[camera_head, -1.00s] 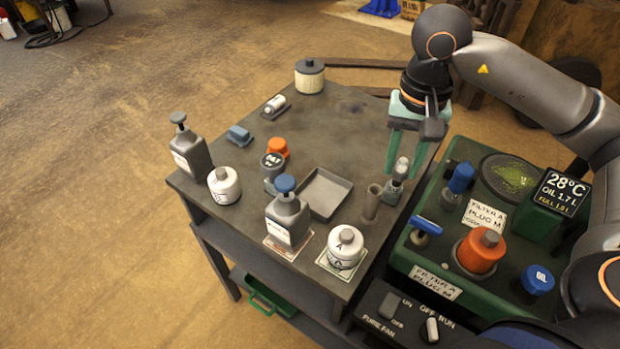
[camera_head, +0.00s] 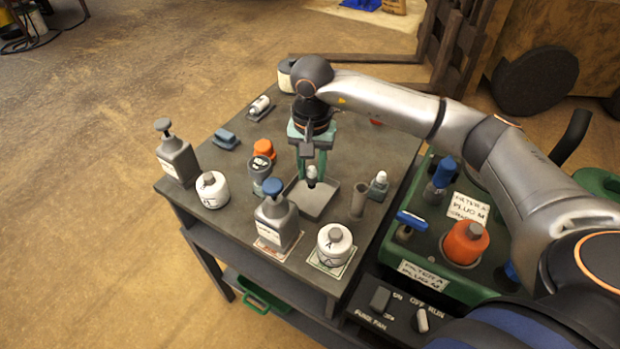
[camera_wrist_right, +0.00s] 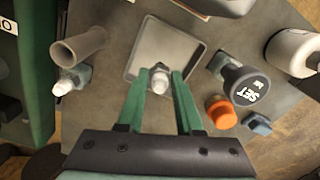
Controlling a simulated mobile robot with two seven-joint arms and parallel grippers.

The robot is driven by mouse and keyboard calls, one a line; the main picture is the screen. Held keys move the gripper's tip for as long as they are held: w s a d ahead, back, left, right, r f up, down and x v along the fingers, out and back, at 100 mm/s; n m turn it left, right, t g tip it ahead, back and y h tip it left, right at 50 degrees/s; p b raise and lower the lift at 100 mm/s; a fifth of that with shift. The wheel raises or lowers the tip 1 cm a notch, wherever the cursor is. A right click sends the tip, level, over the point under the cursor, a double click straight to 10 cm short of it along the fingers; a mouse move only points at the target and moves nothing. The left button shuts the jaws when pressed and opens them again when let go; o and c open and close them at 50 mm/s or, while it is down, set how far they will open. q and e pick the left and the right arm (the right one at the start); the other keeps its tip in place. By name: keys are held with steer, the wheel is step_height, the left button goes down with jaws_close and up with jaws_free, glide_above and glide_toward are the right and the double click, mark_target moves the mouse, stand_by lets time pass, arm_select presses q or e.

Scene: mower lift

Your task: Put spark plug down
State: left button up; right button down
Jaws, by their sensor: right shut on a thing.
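A small white-topped spark plug (camera_head: 311,174) with a dark base is between the green fingers of my right gripper (camera_head: 311,170). The gripper is shut on it, pointing down over the grey tray (camera_head: 333,212). In the right wrist view the spark plug (camera_wrist_right: 160,78) shows between the fingertips (camera_wrist_right: 160,80), over the near part of the tray (camera_wrist_right: 189,22). I cannot tell if it touches the tray floor. A second white-topped plug (camera_head: 379,184) stands on the table right of the tray; it also shows in the wrist view (camera_wrist_right: 70,82). My left gripper is not in view.
A grey open tube (camera_head: 358,201) stands right of the tray. A blue-capped bottle (camera_head: 277,222) and a white canister (camera_head: 334,245) are in front. A grey SET tool (camera_head: 260,174) and orange cap (camera_head: 264,149) are left. The green mower (camera_head: 440,245) borders the right side.

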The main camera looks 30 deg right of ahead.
mark_target(310, 175)
steer(key=shift+w+a+f, duration=0.1)
steer(key=shift+f, duration=1.8)
steer(key=c, duration=0.6)
jaws_free()
steer(key=shift+o, duration=0.2)
steer(key=shift+r, duration=0.1)
step_height(310, 175, up, 12)
steer(key=shift+r, duration=0.1)
